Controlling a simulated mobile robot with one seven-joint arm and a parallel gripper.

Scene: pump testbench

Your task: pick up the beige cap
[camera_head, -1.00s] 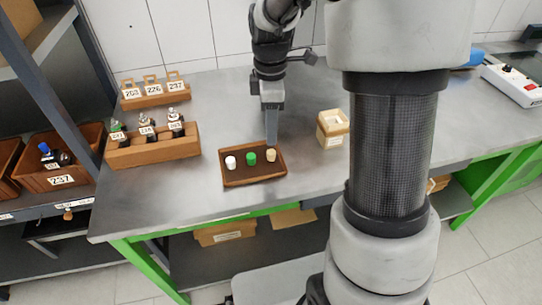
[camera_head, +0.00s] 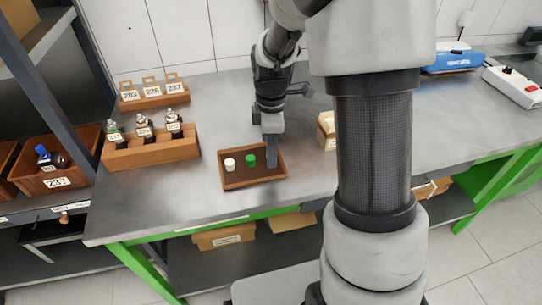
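A brown tray (camera_head: 237,180) sits on the metal bench. In it stand a white cap (camera_head: 230,164) and a green cap (camera_head: 251,160). The beige cap is not visible now. My gripper (camera_head: 271,162) points straight down over the right part of the tray, where the beige cap stood earlier, and seems to hide it. The fingers are seen edge-on, so I cannot tell whether they are open or shut, or whether they touch the cap.
A wooden rack with bottles (camera_head: 154,154) and a rack of numbered tags (camera_head: 153,99) stand left of the tray. A wooden box (camera_head: 326,133) stands to the right, partly hidden by my arm. Bare bench lies in front of the tray.

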